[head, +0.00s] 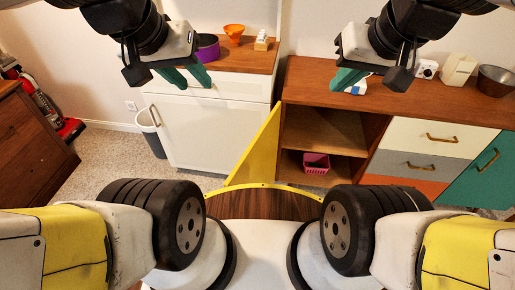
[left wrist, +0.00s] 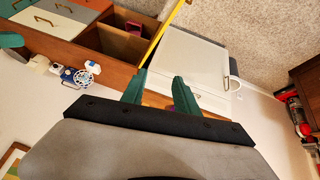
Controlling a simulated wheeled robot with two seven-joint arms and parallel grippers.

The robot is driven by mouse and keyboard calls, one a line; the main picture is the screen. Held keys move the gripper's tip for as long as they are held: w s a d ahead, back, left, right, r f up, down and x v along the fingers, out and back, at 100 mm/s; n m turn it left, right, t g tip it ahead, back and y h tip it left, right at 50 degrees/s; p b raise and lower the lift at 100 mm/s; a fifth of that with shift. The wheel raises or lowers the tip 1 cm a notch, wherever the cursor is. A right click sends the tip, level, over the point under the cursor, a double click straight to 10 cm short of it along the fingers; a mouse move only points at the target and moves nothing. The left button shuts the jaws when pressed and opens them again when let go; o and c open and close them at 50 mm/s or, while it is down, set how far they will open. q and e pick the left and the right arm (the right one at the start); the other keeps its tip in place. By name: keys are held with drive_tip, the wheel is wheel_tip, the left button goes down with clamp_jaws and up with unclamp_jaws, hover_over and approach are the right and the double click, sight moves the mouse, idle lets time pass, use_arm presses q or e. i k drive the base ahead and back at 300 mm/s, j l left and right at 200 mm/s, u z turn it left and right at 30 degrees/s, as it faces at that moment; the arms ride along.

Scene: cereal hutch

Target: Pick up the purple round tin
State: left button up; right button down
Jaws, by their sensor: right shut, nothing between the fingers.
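The purple round tin (head: 209,47) stands on the wooden top of the white cabinet in the head view, partly hidden by my left gripper. My left gripper (head: 188,82) is open and empty, in front of the tin as seen from the head. In the left wrist view its two teal fingers (left wrist: 158,98) are apart, and a small bit of purple (left wrist: 171,107) shows beside the right-hand finger. My right gripper (head: 345,82) is shut and empty, over the front left of the wooden sideboard.
An orange cup-like thing (head: 234,31) and a small wooden block item (head: 262,42) stand right of the tin on the cabinet top (head: 248,59). A yellow panel (head: 255,150) stands between cabinet and sideboard (head: 390,102). A metal bowl (head: 495,80) is far right.

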sight(208, 47)
drive_tip(key=j+z, duration=0.25)
drive_tip(key=j, duration=0.2)
drive_tip(key=j+z, duration=0.25)
drive_tip(key=j, duration=0.2)
drive_tip(key=k+j+z, duration=0.1)
drive_tip(key=j+z, duration=0.15)
drive_tip(key=j, duration=0.2)
drive_tip(key=k+j+z, duration=0.1)
drive_tip(key=j+z, duration=0.15)
drive_tip(key=j, duration=0.2)
drive_tip(key=k+j+z, duration=0.25)
drive_tip(key=j, duration=0.15)
drive_tip(key=k, duration=0.25)
drive_tip(key=u, duration=0.85)
drive_tip(key=i+j, duration=0.25)
drive_tip(key=i, duration=0.15)
drive_tip(key=i+j, duration=0.2)
drive_tip(key=i, duration=0.25)
drive_tip(key=i+j+u, duration=0.1)
drive_tip(key=i+j, duration=0.15)
drive_tip(key=i, duration=0.15)
